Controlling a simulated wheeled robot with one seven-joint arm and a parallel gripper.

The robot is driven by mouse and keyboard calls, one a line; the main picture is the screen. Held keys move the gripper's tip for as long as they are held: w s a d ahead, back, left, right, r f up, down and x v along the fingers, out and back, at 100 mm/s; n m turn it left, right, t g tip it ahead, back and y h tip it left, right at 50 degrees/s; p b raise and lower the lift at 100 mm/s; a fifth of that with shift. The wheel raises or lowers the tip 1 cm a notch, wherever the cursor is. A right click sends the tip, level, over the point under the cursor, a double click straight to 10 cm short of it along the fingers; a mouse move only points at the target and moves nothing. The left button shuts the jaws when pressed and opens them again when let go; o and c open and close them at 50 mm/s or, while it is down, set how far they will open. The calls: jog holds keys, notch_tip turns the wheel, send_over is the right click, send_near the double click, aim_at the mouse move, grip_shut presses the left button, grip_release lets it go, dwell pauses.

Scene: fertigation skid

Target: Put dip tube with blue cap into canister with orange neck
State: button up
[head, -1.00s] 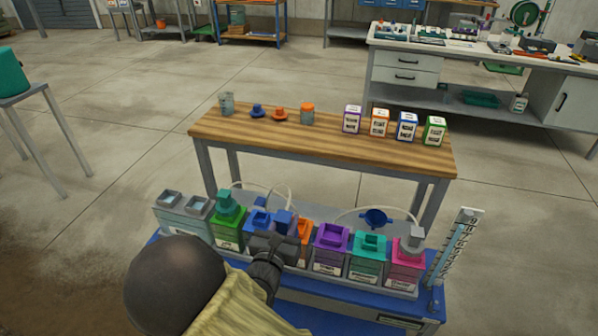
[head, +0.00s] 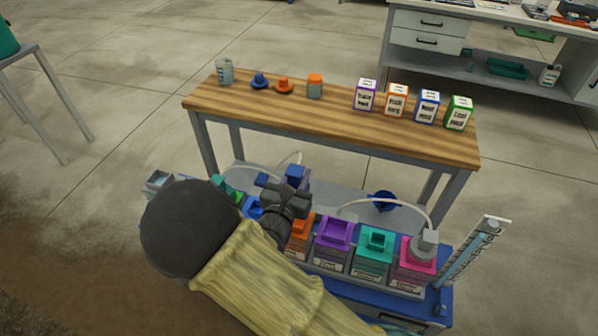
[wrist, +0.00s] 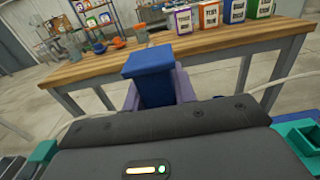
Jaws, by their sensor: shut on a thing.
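My gripper (head: 284,196) is shut on the blue cap (head: 297,175) of the dip tube, above the row of canisters. In the wrist view the blue cap (wrist: 148,75) stands upright just beyond the dark gripper body. The tube below the cap is hidden. The canister with orange neck (head: 302,226) is in the row, just right of and below my gripper, partly covered by it. The canister with blue neck (head: 254,208) is to the left, partly hidden by my arm.
Purple (head: 334,232), teal (head: 375,242) and pink-necked (head: 416,252) canisters stand to the right; the pink one has a grey cap and hose. A blue funnel (head: 383,200) lies behind. A wooden bench (head: 330,120) with small boxes and cups stands beyond.

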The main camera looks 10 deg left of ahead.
jog(key=shift+s, duration=0.1)
jog(key=shift+f+b, duration=0.95)
notch_tip(320, 180, down, 9)
jog(key=b, duration=0.5)
jog(key=shift+b, duration=0.35)
jog(key=o, duration=1.1)
jog(key=shift+f, duration=0.1)
jog(key=s+a+p, duration=0.1)
jog(key=s, duration=1.6)
jog(key=shift+s+a+p, duration=0.15)
jog(key=shift+a+p, duration=0.05)
jog(key=shift+p, duration=0.2)
